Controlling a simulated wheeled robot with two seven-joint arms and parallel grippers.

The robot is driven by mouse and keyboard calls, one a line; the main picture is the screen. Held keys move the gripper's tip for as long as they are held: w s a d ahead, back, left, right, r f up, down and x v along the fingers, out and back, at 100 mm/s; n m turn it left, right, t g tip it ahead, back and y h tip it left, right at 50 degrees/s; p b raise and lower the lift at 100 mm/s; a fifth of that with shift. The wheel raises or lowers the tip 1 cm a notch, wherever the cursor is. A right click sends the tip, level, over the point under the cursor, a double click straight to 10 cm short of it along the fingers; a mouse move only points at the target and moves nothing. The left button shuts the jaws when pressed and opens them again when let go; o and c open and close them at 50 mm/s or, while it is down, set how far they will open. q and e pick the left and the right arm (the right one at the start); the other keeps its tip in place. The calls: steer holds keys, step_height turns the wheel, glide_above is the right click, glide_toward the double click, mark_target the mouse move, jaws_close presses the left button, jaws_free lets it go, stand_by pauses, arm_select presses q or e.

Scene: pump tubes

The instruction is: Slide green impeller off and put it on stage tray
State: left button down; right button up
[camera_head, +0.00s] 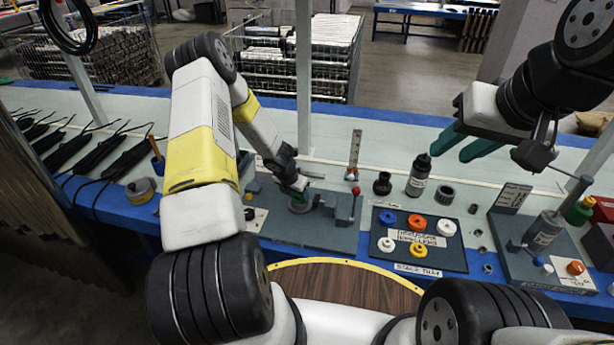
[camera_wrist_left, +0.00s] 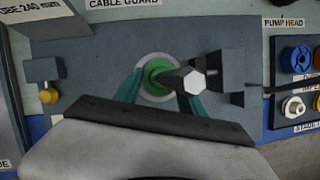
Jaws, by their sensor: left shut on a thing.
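The green impeller (camera_wrist_left: 157,76) shows in the left wrist view as a green ring inside a pale round seat. A metal shaft with a hexagonal end (camera_wrist_left: 193,83) rises in front of it and covers part of it. My left gripper (camera_wrist_left: 158,94) has its green fingers on both sides of the impeller, shut on it at the fixture. In the head view, my left gripper (camera_head: 299,187) hides most of the impeller. The dark stage tray (camera_head: 454,263) lies right of the fixture. My right gripper (camera_head: 462,148) is open and empty above the bench.
The tray holds blue (camera_head: 388,217), orange (camera_head: 417,221), white (camera_head: 446,227) and yellow (camera_head: 419,250) rings. A red-knobbed lever (camera_head: 355,192) stands on the fixture between gripper and tray. A black bottle (camera_head: 419,176) stands behind the tray. A second fixture (camera_head: 545,262) is at the right.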

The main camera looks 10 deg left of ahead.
arm_select(q)
steer(key=shift+r, duration=0.65)
stand_by(0.3)
step_height(320, 180, up, 17)
steer(key=shift+f, duration=0.15)
stand_by(2.6)
